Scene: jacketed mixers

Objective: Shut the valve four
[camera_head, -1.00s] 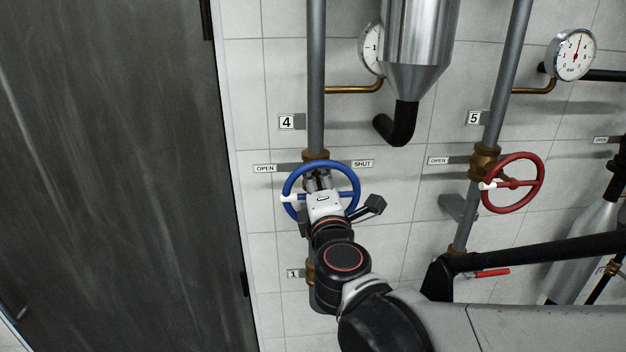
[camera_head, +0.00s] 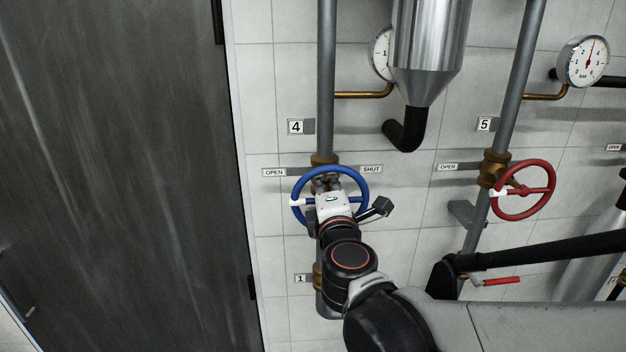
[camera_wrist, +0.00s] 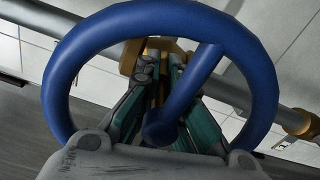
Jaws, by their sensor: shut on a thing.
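The blue handwheel (camera_head: 364,184) of valve four sits on a vertical grey pipe under the "4" plate (camera_head: 296,127). An OPEN label (camera_head: 274,172) is at its left and a SHUT label (camera_head: 371,169) at its right. The white mark (camera_head: 299,201) on the rim points left, to the OPEN side. My gripper (camera_head: 328,184) reaches into the wheel from the front. In the wrist view the blue wheel (camera_wrist: 262,85) fills the picture, and my gripper (camera_wrist: 160,95) has its fingers inside the rim, one on each side of a blue spoke. The exact contact is partly hidden.
A red handwheel (camera_head: 551,190) on valve five is to the right, with a gauge (camera_head: 583,61) above. A steel vessel (camera_head: 431,45) with a black elbow hangs above right. A red lever (camera_head: 500,282) is low right. A dark door (camera_head: 120,180) fills the left.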

